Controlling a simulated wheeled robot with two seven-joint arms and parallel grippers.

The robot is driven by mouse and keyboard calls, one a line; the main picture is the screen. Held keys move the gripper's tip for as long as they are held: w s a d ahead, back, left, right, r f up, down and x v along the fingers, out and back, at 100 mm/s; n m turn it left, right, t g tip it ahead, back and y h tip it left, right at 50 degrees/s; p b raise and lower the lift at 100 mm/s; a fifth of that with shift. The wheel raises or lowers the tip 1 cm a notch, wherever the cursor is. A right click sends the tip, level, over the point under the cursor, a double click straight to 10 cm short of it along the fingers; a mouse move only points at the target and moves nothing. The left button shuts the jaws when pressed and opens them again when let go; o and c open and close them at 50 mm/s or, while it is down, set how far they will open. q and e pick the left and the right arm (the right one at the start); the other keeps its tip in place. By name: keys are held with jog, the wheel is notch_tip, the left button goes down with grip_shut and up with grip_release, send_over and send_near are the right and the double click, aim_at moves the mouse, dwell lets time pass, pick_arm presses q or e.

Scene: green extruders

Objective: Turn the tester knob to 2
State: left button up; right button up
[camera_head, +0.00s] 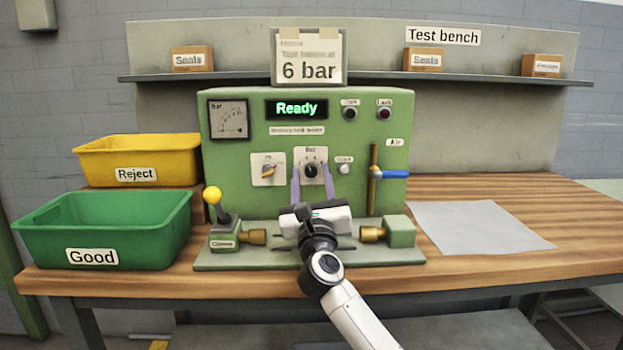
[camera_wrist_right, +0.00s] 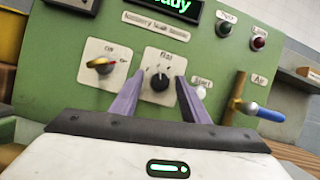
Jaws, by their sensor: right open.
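The green tester (camera_head: 240,182) stands on the bench, its display reading "Ready". Its black round knob (camera_head: 311,170) sits on a white plate under the label "Bar"; it also shows in the wrist view (camera_wrist_right: 159,82). The knob's light mark appears to point roughly upward; the scale numbers are too small to read. My right gripper (camera_head: 312,168) is open in front of the panel. Its purple fingers stand left and right of the knob, as the wrist view (camera_wrist_right: 161,80) shows. A gap shows between each finger and the knob. My left gripper is not in view.
A clamp with a yellow-ball lever (camera_head: 213,196) stands lower left. A sign (camera_head: 309,60) reads "6 bar".

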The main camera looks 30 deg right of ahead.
grip_shut()
jog(key=shift+r+n+p, duration=0.2)
jog(key=shift+n+p, duration=0.3)
jog(key=shift+p, duration=0.35)
jog(key=shift+r+n+t+y+p, duration=0.1)
jog(key=shift+n+t+y+p, duration=0.2)
jog(key=shift+n+y+p, duration=0.6)
jog(key=n+y+p, duration=0.2)
jog(key=n+p, duration=0.4)
jog(key=p, duration=0.2)
jog(key=shift+s+d, duration=0.1)
jog(key=shift+d, duration=0.05)
jog(key=shift+n+y+p, duration=0.6)
jog(key=shift+n+p, duration=0.1)
jog(key=shift+p, duration=0.2)
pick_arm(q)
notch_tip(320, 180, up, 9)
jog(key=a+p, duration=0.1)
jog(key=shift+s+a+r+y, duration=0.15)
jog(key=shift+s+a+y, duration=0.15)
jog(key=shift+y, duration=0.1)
pick_arm(e)
jog(key=shift+f+n, duration=0.25)
jog(key=shift+n, duration=0.35)
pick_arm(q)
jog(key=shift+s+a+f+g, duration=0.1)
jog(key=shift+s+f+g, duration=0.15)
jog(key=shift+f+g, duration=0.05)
